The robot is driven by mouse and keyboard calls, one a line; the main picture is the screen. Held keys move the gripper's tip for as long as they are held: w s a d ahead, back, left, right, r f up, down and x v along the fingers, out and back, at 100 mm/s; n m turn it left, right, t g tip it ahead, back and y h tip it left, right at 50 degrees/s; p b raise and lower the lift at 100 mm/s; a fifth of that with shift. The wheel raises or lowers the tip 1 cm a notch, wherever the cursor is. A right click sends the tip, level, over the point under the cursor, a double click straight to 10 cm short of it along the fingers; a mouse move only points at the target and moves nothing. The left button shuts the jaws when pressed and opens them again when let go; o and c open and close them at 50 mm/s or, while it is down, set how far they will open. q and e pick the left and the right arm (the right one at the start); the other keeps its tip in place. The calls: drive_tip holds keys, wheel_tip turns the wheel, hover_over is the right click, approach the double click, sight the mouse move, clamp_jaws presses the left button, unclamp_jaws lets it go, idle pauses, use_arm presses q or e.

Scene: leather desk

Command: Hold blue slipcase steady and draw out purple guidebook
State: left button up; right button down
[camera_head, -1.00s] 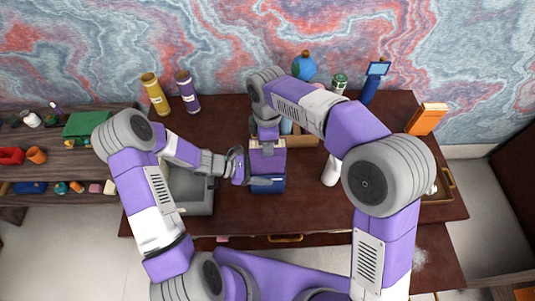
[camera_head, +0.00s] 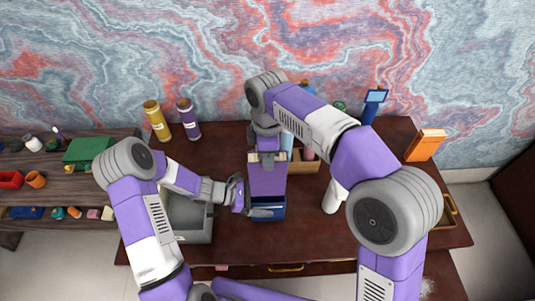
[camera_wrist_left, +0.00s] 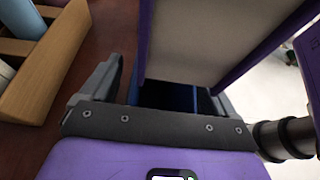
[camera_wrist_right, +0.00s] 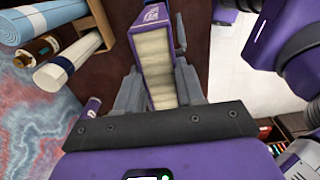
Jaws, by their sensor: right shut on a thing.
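The purple guidebook (camera_head: 267,182) stands upright over the blue slipcase (camera_head: 268,211) in the head view. My right gripper (camera_head: 267,157) is shut on its upper end. The right wrist view shows the guidebook's cover and pale pages (camera_wrist_right: 155,65) between the fingers. My left gripper (camera_head: 252,205) has its fingers around the slipcase from the left. In the left wrist view the guidebook's pale page side (camera_wrist_left: 205,40) is above the slipcase's dark opening (camera_wrist_left: 180,97). I cannot tell whether the left fingers press on the slipcase or whether the guidebook is fully clear.
A white cylinder (camera_head: 334,196) stands to the right. Yellow (camera_head: 157,121) and purple (camera_head: 188,120) bottles stand at the back left. The desk's front middle is clear.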

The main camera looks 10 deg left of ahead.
use_arm(q)
drive_tip(key=v, duration=1.2)
